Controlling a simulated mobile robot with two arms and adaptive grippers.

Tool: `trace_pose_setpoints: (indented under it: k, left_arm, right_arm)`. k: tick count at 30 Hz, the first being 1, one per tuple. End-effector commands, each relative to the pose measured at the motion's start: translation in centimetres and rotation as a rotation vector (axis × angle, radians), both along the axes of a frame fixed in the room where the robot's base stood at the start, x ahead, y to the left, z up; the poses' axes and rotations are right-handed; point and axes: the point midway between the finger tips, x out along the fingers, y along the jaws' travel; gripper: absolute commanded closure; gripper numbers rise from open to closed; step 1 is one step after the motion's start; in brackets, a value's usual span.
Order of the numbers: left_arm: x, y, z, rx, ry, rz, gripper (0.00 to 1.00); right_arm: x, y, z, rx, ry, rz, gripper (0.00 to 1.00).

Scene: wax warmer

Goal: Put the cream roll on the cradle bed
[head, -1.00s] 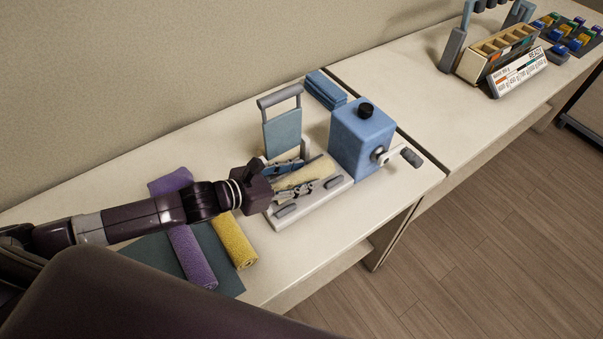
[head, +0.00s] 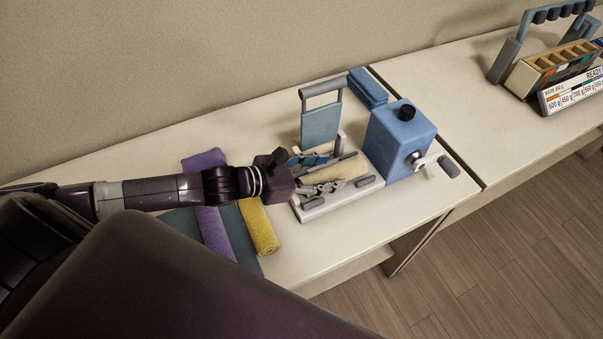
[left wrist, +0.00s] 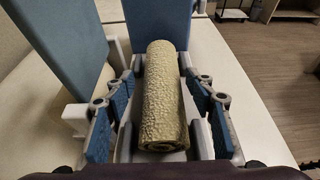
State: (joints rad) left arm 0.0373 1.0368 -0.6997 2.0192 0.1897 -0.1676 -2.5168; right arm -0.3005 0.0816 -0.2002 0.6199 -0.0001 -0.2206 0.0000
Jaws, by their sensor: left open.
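The cream roll (head: 340,170) lies lengthwise on the white-based cradle bed (head: 345,201), between its grey side rails. In the left wrist view the cream roll (left wrist: 160,98) rests between the rails, pointing away from me toward a blue face. My left gripper (head: 316,174) is open at the near end of the cradle. In the left wrist view its blue-padded fingers (left wrist: 162,112) stand on either side of the roll, with visible gaps to it. The roll's underside is hidden. My right gripper is not in view.
A blue box (head: 400,138) with a crank stands at the cradle's far end. An upright blue panel (head: 320,125) stands on the wall side. Purple (head: 214,228) and yellow (head: 259,228) rolls lie on a dark mat to the left. Blue folded pieces (head: 368,87) lie behind.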

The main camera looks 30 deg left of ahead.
Motion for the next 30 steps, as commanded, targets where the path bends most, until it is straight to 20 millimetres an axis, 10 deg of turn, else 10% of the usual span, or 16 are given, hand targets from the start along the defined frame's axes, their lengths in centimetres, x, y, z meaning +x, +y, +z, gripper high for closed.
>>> trace_pose_setpoints:
  k: [30]
  left_arm:
    - [-6.7, 5.1, 3.5, -0.002, 0.003, 0.0, 0.5]
  right_arm:
    - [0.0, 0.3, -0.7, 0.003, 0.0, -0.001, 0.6]
